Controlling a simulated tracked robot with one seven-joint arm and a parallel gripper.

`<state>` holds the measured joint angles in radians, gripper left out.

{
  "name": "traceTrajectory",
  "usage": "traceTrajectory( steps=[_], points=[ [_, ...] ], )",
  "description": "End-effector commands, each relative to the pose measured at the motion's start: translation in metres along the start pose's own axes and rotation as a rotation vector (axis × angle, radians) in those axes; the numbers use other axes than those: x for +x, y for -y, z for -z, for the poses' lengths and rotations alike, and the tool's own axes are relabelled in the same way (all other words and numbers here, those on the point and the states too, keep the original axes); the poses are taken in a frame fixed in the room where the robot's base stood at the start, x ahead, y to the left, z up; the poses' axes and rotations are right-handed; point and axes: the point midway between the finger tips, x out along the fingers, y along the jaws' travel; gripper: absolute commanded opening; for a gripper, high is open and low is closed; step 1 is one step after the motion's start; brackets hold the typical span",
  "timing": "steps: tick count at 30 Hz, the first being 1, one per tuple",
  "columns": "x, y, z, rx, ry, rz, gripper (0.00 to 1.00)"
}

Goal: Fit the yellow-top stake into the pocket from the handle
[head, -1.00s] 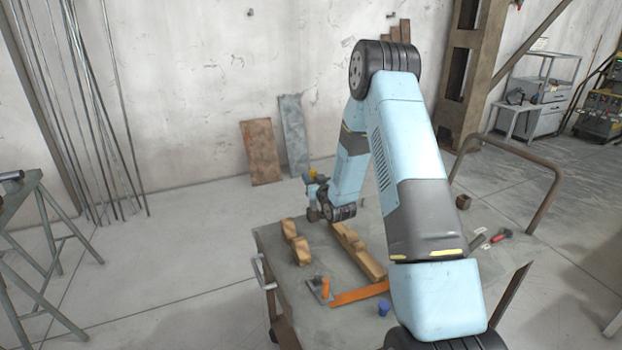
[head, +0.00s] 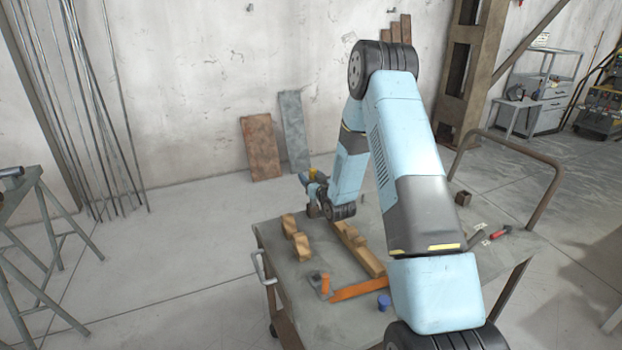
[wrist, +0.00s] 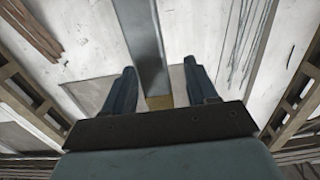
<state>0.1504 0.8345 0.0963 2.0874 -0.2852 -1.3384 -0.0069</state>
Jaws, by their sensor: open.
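My gripper (head: 308,180) is at the far end of my arm, above the back left edge of the grey work cart (head: 300,272). In the wrist view its two fingers (wrist: 162,88) are spread apart. A small yellow piece (head: 312,173) shows right at the gripper in the head view; it may be the stake's yellow top, but I cannot tell how it sits against the fingers. A dull yellow-brown patch (wrist: 160,102) shows between the fingers in the wrist view. The stake's body, the pocket and the handle cannot be told apart clearly.
Wooden blocks (head: 301,246) and a long wooden bar (head: 362,250) lie on the cart. An orange bar (head: 358,291), an orange upright piece (head: 325,284) and a blue cup (head: 384,302) are nearer. A curved rail (head: 512,145) stands at right. Boards (head: 261,150) lean on the wall.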

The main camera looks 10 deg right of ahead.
Motion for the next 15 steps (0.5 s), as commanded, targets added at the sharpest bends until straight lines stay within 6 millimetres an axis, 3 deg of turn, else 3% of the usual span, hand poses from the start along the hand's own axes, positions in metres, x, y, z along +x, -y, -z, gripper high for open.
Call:
traceTrajectory(
  steps=[8, 15],
  points=[
    [-0.002, 0.000, -0.001, 0.000, 0.002, 0.000, 0.57],
    [-0.031, -0.001, -0.001, 0.001, 0.003, -0.002, 0.57]
  ],
)
